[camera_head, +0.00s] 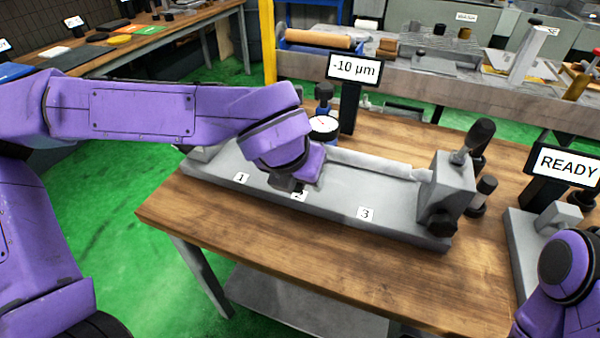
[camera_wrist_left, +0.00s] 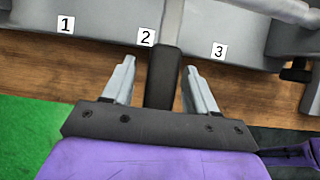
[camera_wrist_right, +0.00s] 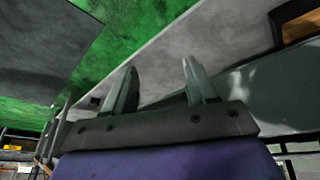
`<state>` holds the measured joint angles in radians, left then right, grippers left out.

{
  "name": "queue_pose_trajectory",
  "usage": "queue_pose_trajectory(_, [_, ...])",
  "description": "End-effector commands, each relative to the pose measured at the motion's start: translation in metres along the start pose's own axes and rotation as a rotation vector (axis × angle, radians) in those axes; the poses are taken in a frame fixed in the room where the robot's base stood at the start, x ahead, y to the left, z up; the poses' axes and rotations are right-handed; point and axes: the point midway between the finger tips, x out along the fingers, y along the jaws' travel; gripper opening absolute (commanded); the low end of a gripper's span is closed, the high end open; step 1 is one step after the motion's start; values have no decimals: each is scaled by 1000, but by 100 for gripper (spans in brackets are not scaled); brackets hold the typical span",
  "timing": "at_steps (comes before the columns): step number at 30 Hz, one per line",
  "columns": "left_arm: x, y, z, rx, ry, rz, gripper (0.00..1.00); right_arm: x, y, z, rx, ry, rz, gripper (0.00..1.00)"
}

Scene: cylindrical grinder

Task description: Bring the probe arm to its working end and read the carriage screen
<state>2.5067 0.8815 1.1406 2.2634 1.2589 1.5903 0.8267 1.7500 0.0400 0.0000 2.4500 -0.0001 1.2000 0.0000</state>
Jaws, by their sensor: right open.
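The carriage screen (camera_head: 354,69) reads "-10 µm" on a dark post behind the bed. A round dial gauge (camera_head: 323,127) stands below it. In the left wrist view a grey bar with a dark handle (camera_wrist_left: 162,80), apparently the probe arm, reaches forward beside label 2 (camera_wrist_left: 146,38). My left gripper (camera_wrist_left: 160,63) is open, its fingers on either side of this handle with gaps visible. In the head view my left gripper (camera_head: 290,184) is at label 2 and hides most of the handle. My right gripper (camera_wrist_right: 156,80) is open and empty; its fingers are out of the head view.
The grey bed (camera_head: 335,200) on the wooden table (camera_head: 300,250) carries labels 1, 2 and 3 (camera_head: 365,213). A pale cylinder (camera_head: 370,162) runs to the right-hand block (camera_head: 450,185) with a black-knobbed lever. A "READY" screen (camera_head: 568,165) stands at the right. The table's front is clear.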

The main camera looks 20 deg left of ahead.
Motion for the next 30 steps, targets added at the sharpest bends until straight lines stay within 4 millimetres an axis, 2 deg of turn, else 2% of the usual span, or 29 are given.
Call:
queue_pose_trajectory(4, [-2, 0, 1, -1, -2, 0, 57, 0, 0, 0, 0, 0, 0, 57])
queue_pose_trajectory(7, [-12, 0, 2, -2, -6, -1, 57, -1, 0, 0, 0, 0, 0, 57])
queue_pose_trajectory(15, [-75, 0, 2, -2, -7, -1, 57, -1, 0, 0, 0, 0, 0, 57])
queue_pose_trajectory(19, [-96, 0, 2, -1, -3, -1, 57, -1, 0, 0, 0, 0, 0, 57])
queue_pose_trajectory(23, [-105, 0, 1, 0, 0, -1, 57, -1, 0, 0, 0, 0, 0, 57])
queue_pose_trajectory(30, [-105, 0, 1, 0, 0, -1, 57, -1, 0, 0, 0, 0, 0, 57])
